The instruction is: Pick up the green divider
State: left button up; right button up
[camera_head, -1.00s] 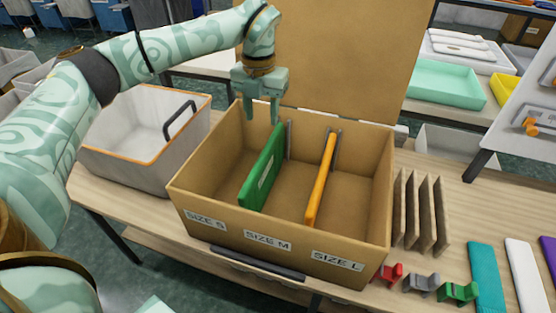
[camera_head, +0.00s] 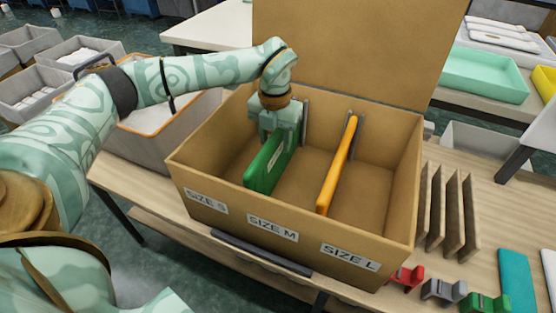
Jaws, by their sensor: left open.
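The green divider (camera_head: 262,170) stands upright in the brown box (camera_head: 212,172), between the SIZE S and SIZE M labels. My left gripper (camera_head: 277,138) is open and low over the far part of the divider's top edge. Its fingers appear to come down on either side of the divider, but I cannot tell whether they touch it. The gripper hides the divider's far upper part. A yellow-orange divider (camera_head: 338,166) stands upright to the right, between the SIZE M and SIZE L labels. My right gripper is not in view.
The box's tall lid (camera_head: 350,50) stands open behind. A grey bin with an orange rim (camera_head: 150,131) is left of the box.

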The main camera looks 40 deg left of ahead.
pick_arm(q)
jog(key=shift+f, duration=0.9)
jog(key=shift+r, duration=0.2)
grip_shut()
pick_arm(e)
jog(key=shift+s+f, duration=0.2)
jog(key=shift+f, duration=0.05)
